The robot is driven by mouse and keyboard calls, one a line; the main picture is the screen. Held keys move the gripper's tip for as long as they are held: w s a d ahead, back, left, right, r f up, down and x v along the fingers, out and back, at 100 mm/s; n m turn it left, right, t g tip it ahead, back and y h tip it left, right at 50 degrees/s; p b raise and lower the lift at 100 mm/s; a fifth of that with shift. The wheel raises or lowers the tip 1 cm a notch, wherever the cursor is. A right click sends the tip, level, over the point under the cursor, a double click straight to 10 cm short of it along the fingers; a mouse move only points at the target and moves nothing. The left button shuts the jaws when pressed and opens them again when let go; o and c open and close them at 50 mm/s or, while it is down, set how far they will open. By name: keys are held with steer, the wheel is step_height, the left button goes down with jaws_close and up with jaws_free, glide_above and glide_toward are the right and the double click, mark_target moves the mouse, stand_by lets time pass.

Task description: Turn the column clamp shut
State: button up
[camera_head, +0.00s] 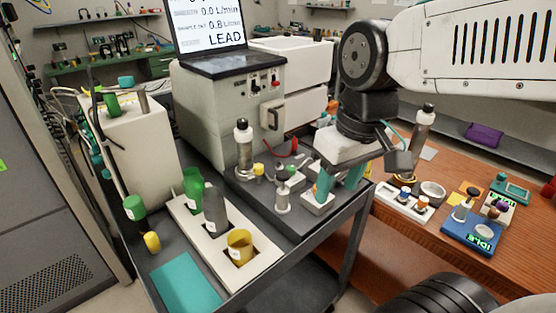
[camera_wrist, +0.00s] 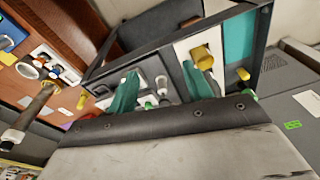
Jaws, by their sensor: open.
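A glass-and-metal column (camera_head: 243,150) with a black cap stands upright on the cart, in front of the instrument box. A small yellow knob (camera_head: 258,169) sits beside its foot; I cannot tell for sure whether this is the column clamp, or how far it is turned. My gripper (camera_head: 339,184) is open and empty, pointing down over the right part of the cart, to the right of the column and apart from it. In the wrist view its two teal fingers (camera_wrist: 160,90) stand apart, with small fittings on the cart between and beyond them.
A short black-topped post (camera_head: 283,192) stands between column and gripper. The instrument box (camera_head: 235,110) with its laptop rises behind. A white tray (camera_head: 262,262) with green, grey and yellow containers lies in front. A wooden bench (camera_head: 400,215) with another column and small devices is at right.

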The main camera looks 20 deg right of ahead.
steer(key=w+a+f+n+y, duration=0.1)
steer(key=w+f+n+y, duration=0.2)
steer(key=w, duration=1.5)
steer(key=n+t, duration=0.2)
steer(key=n, duration=0.3)
glide_toward(258, 166)
steer(key=f, duration=0.1)
steer(key=x, duration=0.8)
steer(key=shift+w, duration=0.25)
steer(key=c, duration=1)
